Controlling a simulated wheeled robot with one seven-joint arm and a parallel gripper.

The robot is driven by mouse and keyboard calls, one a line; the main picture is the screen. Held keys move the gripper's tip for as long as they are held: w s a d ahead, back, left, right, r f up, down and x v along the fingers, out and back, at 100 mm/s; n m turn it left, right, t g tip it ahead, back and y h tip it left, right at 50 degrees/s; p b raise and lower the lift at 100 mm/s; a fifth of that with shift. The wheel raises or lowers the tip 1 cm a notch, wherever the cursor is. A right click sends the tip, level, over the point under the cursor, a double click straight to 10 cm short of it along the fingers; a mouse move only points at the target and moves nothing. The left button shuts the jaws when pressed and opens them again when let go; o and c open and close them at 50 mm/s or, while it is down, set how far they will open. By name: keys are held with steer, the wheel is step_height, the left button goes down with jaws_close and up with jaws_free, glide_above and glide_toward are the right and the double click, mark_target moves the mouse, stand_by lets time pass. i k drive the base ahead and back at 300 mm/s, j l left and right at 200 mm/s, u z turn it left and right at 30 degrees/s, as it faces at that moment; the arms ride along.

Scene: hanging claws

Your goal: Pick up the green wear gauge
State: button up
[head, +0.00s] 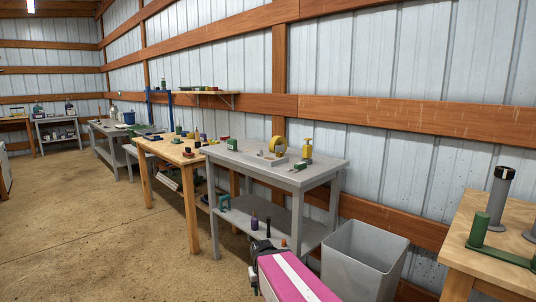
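Several green things are in view, and I cannot tell by sight which is the wear gauge. A green C-shaped piece (224,202) is on the bench's lower shelf.
A grey open bin (364,256) stands right of the workbench. A yellow ring (277,145) and yellow tool (307,149) stand on the bench. A dark-topped grey post (499,195) stands on the wooden table (512,214). The concrete floor (95,225) at left is clear.

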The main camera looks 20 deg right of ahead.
mark_target(232, 146)
steer(key=i+j+z, duration=0.1)
steer(key=i+j, duration=0.55)
steer(key=i+j+z, duration=0.1)
steer(key=i+j, duration=0.5)
steer(key=j, duration=0.15)
